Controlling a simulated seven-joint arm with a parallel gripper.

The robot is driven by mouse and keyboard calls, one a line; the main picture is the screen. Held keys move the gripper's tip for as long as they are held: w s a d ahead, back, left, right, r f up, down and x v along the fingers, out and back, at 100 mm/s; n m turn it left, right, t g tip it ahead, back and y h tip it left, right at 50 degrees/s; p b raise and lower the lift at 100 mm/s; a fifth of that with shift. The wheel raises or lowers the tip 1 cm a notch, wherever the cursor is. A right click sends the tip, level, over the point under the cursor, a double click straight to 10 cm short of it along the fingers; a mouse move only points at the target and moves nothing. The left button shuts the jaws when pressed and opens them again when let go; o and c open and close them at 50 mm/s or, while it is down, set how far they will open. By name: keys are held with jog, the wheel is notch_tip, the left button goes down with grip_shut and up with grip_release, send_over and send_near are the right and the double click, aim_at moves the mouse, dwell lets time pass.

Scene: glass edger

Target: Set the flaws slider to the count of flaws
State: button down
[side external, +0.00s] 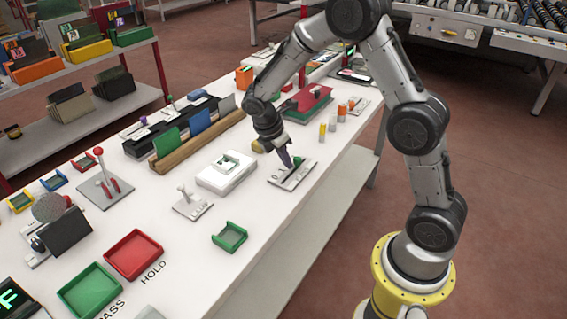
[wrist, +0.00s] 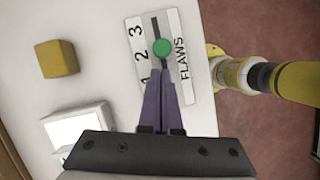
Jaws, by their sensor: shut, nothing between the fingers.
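The flaws slider is a pale plate (side external: 284,178) lying on the table, with a dark slot and a green knob (side external: 298,160). In the wrist view the plate (wrist: 188,84) reads FLAWS and shows the digits 1, 2 and 3. There the green knob (wrist: 162,48) appears beside the 2, slightly toward the 3; the angle makes its exact setting hard to judge. My gripper (wrist: 160,76) is shut and empty, its purple fingertips just on the 1 side of the knob. I cannot tell whether they touch it. In the side view my gripper (side external: 292,164) is low over the plate. The fingers hide the slot's lower end.
A white device (side external: 226,172) stands left of the plate. Yellow and orange posts (side external: 332,122) stand behind it. A green tray (side external: 229,237) sits nearer the front edge. Bare table lies between the plate and that tray.

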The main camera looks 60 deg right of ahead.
jog(key=a, duration=0.1)
jog(key=w+a, duration=0.1)
jog(key=a, duration=0.1)
notch_tip(320, 180, up, 17)
jog(key=s+a+t, duration=0.2)
jog(key=a, duration=0.1)
jog(key=s+r+m+t+y, duration=0.1)
jog(key=s+r+m+t, duration=0.15)
jog(key=s+r, duration=0.35)
jog(key=s+a+f+m+t+y, duration=0.1)
jog(key=s+a+f+m, duration=0.1)
jog(key=s+m, duration=0.4)
jog(key=s+a+f+m+t+y, duration=0.1)
jog(key=s+a+f+m+y, duration=0.1)
jog(key=s+m, duration=0.4)
jog(key=shift+s+a+f, duration=0.35)
jog(key=shift+s+f, duration=0.4)
jog(key=shift+s, duration=0.7)
jog(key=shift+t, duration=0.25)
